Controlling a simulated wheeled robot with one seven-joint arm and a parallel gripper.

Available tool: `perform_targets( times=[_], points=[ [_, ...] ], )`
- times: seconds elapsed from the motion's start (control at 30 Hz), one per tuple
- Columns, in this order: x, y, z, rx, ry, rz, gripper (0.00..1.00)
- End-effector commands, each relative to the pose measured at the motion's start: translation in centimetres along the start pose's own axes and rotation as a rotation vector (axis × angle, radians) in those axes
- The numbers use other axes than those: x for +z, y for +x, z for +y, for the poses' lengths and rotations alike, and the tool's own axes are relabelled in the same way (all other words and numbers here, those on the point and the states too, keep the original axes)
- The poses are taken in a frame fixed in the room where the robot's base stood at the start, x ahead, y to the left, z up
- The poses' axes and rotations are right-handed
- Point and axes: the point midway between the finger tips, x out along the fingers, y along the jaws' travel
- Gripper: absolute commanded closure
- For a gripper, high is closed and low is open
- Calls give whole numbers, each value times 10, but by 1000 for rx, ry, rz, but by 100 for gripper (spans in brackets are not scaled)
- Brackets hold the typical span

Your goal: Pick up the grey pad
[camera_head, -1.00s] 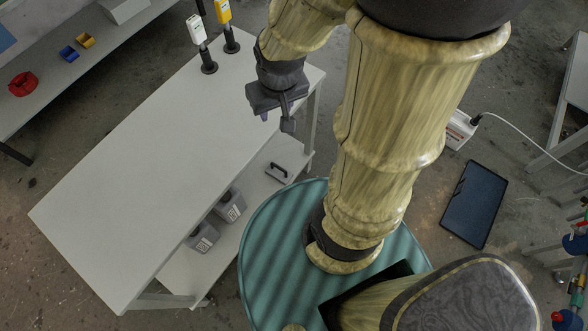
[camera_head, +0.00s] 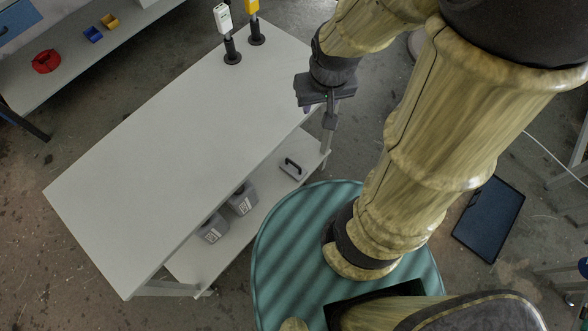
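The grey pad (camera_head: 293,169), a small flat grey piece with a black bar handle on top, lies on the lower shelf of the white table, near its right end. My gripper (camera_head: 322,112) hangs by the table's right edge, in the picture above and right of the pad and apart from it. One dark finger shows clearly, with a small purplish tip left of it. I cannot tell how far apart the fingers are. No object shows clearly between them.
The white table (camera_head: 160,150) has a mostly bare top overhanging the lower shelf (camera_head: 215,262). Two grey containers (camera_head: 242,199) stand on that shelf left of the pad. Two upright holders (camera_head: 232,50) with white and yellow devices stand at the table's back. A dark mat (camera_head: 488,220) lies right.

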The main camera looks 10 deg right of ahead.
Motion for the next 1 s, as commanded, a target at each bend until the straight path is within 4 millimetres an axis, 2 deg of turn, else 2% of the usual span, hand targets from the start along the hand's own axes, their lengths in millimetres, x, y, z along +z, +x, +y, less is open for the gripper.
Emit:
perform_targets(
  times=[0.03, 1.0],
  points=[
    [4, 16, 0, 0, 0, 0, 60],
    [61, 256, 0, 0, 0, 0, 60]
  ],
)
